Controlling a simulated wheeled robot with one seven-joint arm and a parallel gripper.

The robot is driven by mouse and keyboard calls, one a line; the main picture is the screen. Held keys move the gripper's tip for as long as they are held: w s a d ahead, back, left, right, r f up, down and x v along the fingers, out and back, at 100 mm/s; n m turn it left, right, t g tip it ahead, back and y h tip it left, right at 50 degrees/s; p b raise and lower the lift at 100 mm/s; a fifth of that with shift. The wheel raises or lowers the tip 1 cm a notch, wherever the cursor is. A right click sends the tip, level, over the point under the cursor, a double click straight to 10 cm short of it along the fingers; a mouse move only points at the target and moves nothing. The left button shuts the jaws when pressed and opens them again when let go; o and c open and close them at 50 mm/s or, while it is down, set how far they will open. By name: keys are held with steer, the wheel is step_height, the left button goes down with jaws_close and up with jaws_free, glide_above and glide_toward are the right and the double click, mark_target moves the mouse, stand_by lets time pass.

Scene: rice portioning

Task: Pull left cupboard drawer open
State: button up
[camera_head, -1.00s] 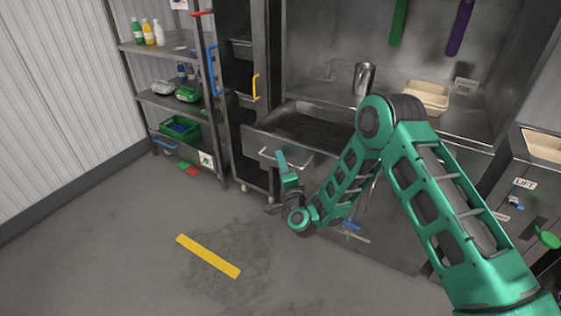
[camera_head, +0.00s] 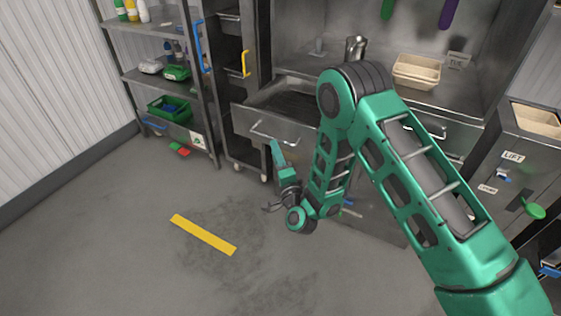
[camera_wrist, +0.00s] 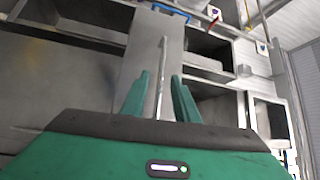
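The left cupboard drawer (camera_head: 243,120) is a grey metal drawer under the left part of the steel counter. It stands out from the cupboard, and its dark inside shows from above. Its bar handle (camera_head: 262,133) is on the front face. My gripper (camera_head: 275,144) is just below and in front of this handle. In the wrist view the handle (camera_wrist: 163,65) runs upright between the two teal fingers of my gripper (camera_wrist: 160,76). The fingers are apart, with a gap on each side of the bar. I cannot tell whether the fingertips reach past the bar.
A shelf rack (camera_head: 127,76) with bottles and a green crate (camera_head: 168,110) stands at the left. A narrow cabinet with a yellow handle (camera_head: 246,63) is beside the drawer. A beige tray (camera_head: 417,70) is on the counter.

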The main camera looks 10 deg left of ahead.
steer(key=shift+v, duration=1.95)
